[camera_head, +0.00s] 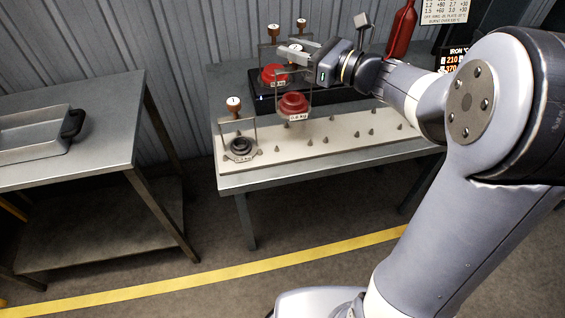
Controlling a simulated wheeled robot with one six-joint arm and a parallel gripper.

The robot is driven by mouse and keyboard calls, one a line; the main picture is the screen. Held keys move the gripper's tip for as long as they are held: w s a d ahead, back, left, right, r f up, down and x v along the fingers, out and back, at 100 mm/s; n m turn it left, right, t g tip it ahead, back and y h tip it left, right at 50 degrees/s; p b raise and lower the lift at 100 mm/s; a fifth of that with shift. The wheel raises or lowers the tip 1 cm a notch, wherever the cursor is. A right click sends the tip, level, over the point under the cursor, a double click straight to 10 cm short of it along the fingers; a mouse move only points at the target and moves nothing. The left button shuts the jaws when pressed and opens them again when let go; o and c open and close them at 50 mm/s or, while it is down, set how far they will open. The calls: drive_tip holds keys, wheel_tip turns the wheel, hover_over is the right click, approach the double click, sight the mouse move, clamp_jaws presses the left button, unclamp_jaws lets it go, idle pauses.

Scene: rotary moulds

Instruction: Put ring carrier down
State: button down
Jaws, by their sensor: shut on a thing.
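My gripper (293,50) is at the upper middle, shut on the top of a ring carrier (293,104). This carrier has a thin upright frame and a stepped red ring on its base, with a small label in front. It hangs upright over the back left part of the pale pegged board (345,146); its base seems just above the board, but I cannot tell the gap. A second carrier (240,148) with a dark ring and a brown round knob stands on the board's left end. Another carrier with a red ring (273,73) is behind, on a black plate.
The metal workbench (236,186) carries the board. Several small pegs stand on it, and its right part is free. A red bottle (401,32) stands at the back. A left table (88,135) holds a grey tray (32,142). A yellow line (200,275) crosses the floor.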

sight(292, 100)
drive_tip(key=shift+s+a+f, duration=0.1)
drive_tip(key=shift+s+f, duration=0.05)
drive_tip(key=shift+s, duration=0.2)
wheel_tip(292, 100, down, 10)
drive_tip(key=shift+s+r+b, duration=0.1)
drive_tip(key=shift+b, duration=0.3)
drive_tip(key=shift+f, duration=0.2)
drive_tip(key=c, duration=1.1)
unclamp_jaws()
